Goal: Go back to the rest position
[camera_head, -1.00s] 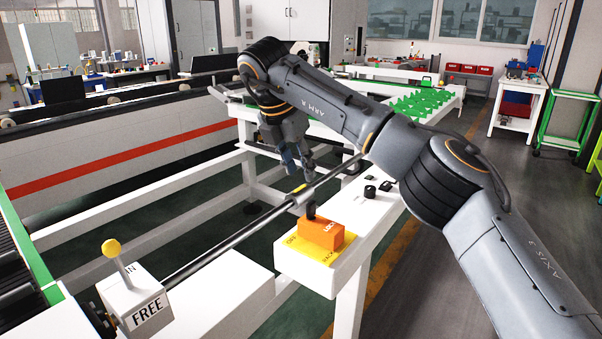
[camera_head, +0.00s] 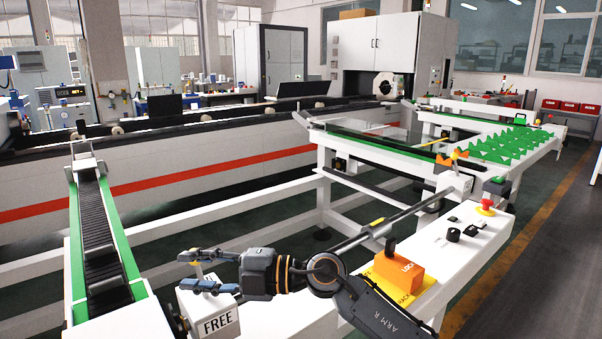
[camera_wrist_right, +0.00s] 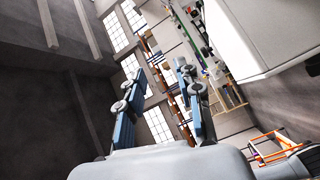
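My right gripper (camera_head: 184,270) is in the lower left of the head view, with its arm coming in from the bottom and pointing left. Its two blue-grey fingers are apart in front of the white FREE box (camera_head: 216,318) and overlap its lever in the picture; I cannot tell whether they touch it. In the right wrist view the gripper (camera_wrist_right: 158,78) is open, with nothing between its fingers. My left gripper is not in view.
An orange LOCK block (camera_head: 398,270) sits behind my right arm on the white rack. A grey bar (camera_head: 400,216) runs beside it. A red button (camera_head: 487,205) and black knobs are to its right. A green-edged conveyor (camera_head: 128,240) stands at left. The right floor is clear.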

